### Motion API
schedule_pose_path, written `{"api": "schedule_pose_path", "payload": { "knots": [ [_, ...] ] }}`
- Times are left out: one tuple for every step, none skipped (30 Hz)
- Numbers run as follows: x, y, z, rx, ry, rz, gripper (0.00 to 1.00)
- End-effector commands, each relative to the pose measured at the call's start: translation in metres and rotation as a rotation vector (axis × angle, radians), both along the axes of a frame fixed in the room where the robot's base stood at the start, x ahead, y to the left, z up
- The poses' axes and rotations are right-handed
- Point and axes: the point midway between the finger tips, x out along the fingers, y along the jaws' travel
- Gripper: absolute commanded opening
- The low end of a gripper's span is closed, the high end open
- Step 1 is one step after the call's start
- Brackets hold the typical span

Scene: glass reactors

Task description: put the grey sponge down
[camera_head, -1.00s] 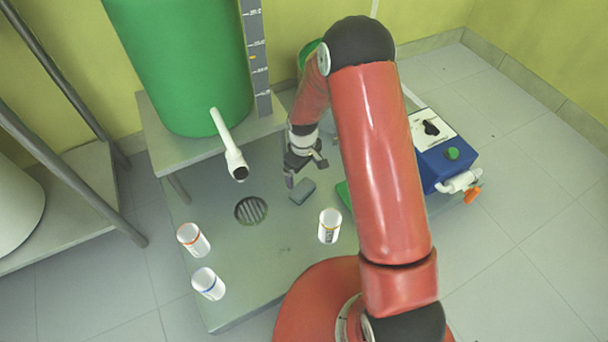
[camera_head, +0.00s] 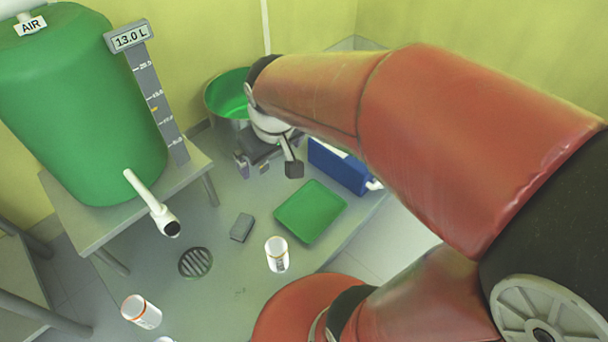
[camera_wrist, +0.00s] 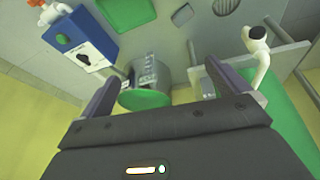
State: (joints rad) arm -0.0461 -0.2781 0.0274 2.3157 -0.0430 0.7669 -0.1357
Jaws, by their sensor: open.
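The grey sponge (camera_head: 242,227) is a small dark block lying flat on the grey platform, between the drain and the green tray. It also shows near the top of the wrist view (camera_wrist: 183,15). My gripper (camera_head: 267,167) is open and empty, raised well clear of the sponge, in front of the green-lined bucket. In the wrist view its two fingers (camera_wrist: 168,88) stand wide apart with nothing between them.
A green tray (camera_head: 310,212) lies right of the sponge, with a white jar (camera_head: 277,254) near it. A round drain (camera_head: 196,262) is to the left. A blue box (camera_head: 338,167), a bucket (camera_head: 228,97) and a green tank (camera_head: 85,110) with a white spout (camera_head: 152,203) stand around.

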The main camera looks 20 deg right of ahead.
Motion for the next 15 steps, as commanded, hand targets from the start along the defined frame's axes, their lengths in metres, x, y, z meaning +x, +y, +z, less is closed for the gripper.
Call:
{"api": "schedule_pose_path", "payload": {
  "knots": [
    [-0.020, -0.005, 0.014, 0.015, -0.037, -0.038, 1.00],
    [-0.031, -0.007, 0.019, 0.023, -0.050, -0.058, 1.00],
    [-0.044, -0.010, 0.025, 0.037, -0.069, -0.086, 1.00],
    [-0.054, -0.011, 0.028, 0.045, -0.081, -0.105, 1.00],
    [-0.063, -0.013, 0.031, 0.055, -0.092, -0.121, 1.00],
    [-0.074, -0.014, 0.034, 0.066, -0.107, -0.143, 1.00],
    [-0.081, -0.015, 0.035, 0.074, -0.115, -0.156, 1.00],
    [-0.088, -0.016, 0.037, 0.081, -0.124, -0.168, 1.00],
    [-0.095, -0.017, 0.038, 0.089, -0.134, -0.182, 1.00],
    [-0.099, -0.017, 0.038, 0.093, -0.139, -0.190, 1.00],
    [-0.103, -0.017, 0.039, 0.098, -0.143, -0.197, 1.00],
    [-0.107, -0.018, 0.039, 0.101, -0.147, -0.204, 1.00],
    [-0.109, -0.018, 0.039, 0.105, -0.150, -0.208, 1.00],
    [-0.110, -0.018, 0.039, 0.106, -0.152, -0.212, 1.00],
    [-0.111, -0.018, 0.039, 0.109, -0.153, -0.214, 1.00]
  ]
}}
